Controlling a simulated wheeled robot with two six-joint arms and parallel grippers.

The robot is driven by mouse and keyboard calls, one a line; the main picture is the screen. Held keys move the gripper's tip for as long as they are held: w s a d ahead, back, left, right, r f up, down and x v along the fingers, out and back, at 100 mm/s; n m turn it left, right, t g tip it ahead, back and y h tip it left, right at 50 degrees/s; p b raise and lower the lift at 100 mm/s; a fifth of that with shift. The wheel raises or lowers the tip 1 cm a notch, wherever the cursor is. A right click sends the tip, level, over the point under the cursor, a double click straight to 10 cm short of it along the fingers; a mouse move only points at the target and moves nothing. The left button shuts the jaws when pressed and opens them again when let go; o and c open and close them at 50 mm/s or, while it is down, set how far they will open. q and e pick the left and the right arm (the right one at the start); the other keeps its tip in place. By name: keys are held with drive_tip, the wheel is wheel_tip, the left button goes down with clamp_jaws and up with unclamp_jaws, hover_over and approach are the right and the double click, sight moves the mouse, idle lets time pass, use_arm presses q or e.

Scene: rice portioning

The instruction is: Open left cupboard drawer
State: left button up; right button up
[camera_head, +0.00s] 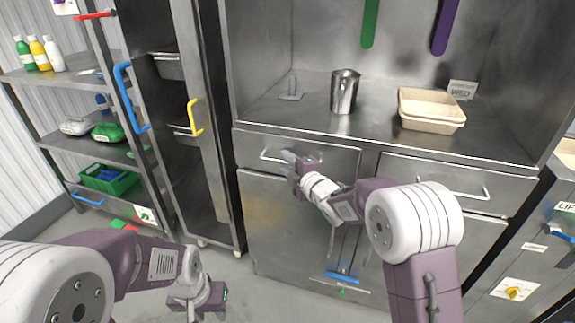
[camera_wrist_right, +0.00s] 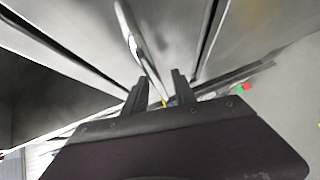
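The left cupboard drawer (camera_head: 335,158) is a metal front under the counter and looks closed, flush with the cabinet. Its bar handle (camera_head: 266,156) is partly hidden behind my right gripper (camera_head: 290,160), which is at the handle. In the right wrist view the handle (camera_wrist_right: 138,45) runs down toward the gap between the fingers of my right gripper (camera_wrist_right: 158,88). The fingers stand apart, with space beside the bar; contact is not clear. My left gripper (camera_head: 205,300) hangs low at the bottom of the head view, away from the drawer, its fingers too small to judge.
The right drawer (camera_head: 450,180) has its own handle beside it. A metal jug (camera_head: 344,91) and beige trays (camera_head: 431,108) stand on the counter (camera_head: 300,115). A tall cabinet with a yellow handle (camera_head: 194,117) is at left. The floor (camera_head: 260,300) in front is clear.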

clamp_jaws()
idle(1.4)
